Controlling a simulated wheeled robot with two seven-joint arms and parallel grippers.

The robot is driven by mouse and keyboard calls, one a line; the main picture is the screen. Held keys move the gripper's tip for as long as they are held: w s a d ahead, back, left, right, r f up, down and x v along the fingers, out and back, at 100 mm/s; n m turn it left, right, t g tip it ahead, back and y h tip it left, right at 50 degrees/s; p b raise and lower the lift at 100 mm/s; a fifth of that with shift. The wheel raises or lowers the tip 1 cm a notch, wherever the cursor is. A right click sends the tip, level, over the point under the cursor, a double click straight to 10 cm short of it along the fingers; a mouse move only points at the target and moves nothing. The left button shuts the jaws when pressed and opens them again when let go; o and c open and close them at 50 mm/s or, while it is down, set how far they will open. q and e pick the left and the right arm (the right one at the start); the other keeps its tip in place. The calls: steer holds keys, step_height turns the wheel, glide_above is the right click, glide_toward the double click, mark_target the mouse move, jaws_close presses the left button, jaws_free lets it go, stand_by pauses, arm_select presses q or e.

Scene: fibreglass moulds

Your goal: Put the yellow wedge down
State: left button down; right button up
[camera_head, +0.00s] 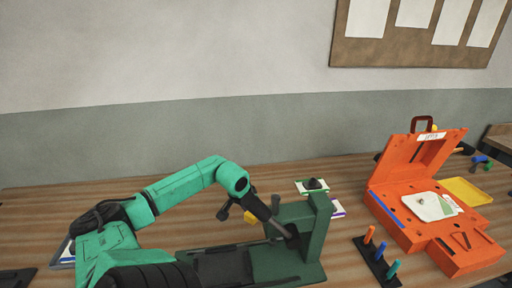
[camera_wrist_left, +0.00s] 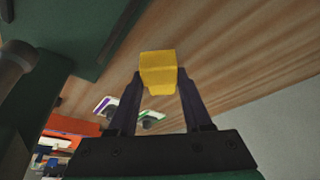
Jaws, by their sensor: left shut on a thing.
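The yellow wedge (camera_wrist_left: 158,72) is held between the two dark fingers of my left gripper (camera_wrist_left: 157,92) in the left wrist view. In the head view the wedge (camera_head: 250,217) is a small yellow patch, partly hidden by the gripper (camera_head: 238,211), just left of a dark green fixture. The wooden table lies behind the wedge in the wrist view. I cannot tell whether the wedge touches the table. My right gripper is not in view.
The dark green fixture (camera_head: 318,224) stands close right of my left gripper. Small pads (camera_head: 312,187) lie behind it. An open orange case (camera_head: 418,210) and a rack of coloured pegs (camera_head: 378,262) are at the right. Bare table (camera_head: 180,218) shows left of the gripper.

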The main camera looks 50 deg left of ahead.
mark_target(255, 230)
arm_select(q)
step_height(255, 230, down, 8)
steer(key=shift+w+r, duration=0.15)
steer(key=shift+c, duration=1.7)
jaws_free()
